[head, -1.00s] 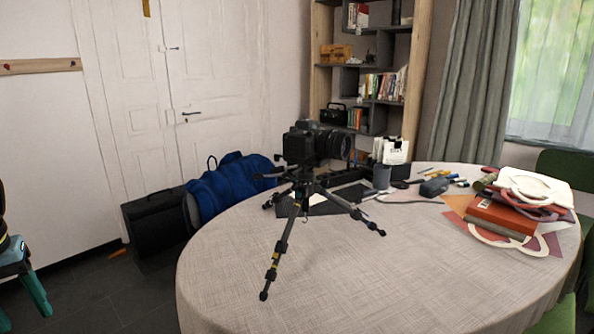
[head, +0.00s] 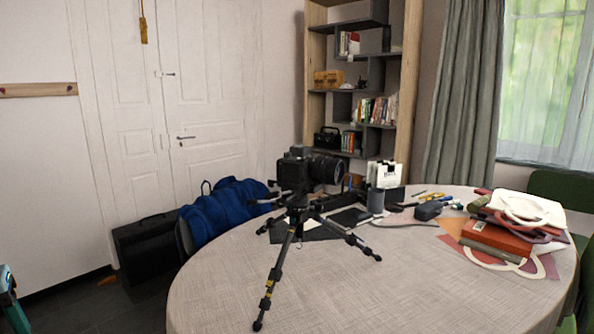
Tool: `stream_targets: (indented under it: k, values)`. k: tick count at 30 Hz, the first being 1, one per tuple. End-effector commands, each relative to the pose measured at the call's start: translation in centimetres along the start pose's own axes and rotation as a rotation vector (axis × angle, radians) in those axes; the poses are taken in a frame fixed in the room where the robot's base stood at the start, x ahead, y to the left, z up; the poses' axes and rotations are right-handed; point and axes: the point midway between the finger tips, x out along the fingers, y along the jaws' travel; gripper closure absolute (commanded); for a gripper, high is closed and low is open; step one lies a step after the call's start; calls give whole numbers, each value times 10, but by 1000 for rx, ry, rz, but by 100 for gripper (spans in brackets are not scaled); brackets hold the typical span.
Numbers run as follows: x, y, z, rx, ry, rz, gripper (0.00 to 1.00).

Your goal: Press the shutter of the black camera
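The black camera (head: 296,172) sits on top of a small black tripod (head: 273,275). The tripod stands with its legs spread on the left part of the round table (head: 330,296). The camera's lens (head: 327,170) points to the right. The shutter button is too small to make out. My gripper is not in view. A teal and dark part shows at the lower left edge, cut off by the frame; I cannot tell its state or whether it is mine.
A dark cup (head: 376,201), a card holder (head: 385,175) and a dark pad (head: 345,218) lie behind the tripod. Red books (head: 495,238) are stacked at the right. A blue bag (head: 222,212) and black case (head: 146,250) stand left of the table. The front tabletop is clear.

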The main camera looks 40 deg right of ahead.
Motion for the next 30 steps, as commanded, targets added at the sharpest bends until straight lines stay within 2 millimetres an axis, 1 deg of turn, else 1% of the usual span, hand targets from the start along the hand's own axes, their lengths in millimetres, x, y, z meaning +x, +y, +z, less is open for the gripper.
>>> stream_targets:
  k: [10,11,25,30]
  values:
    - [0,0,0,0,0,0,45]
    - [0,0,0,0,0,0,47]
    - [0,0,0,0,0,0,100]
    - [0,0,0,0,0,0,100]
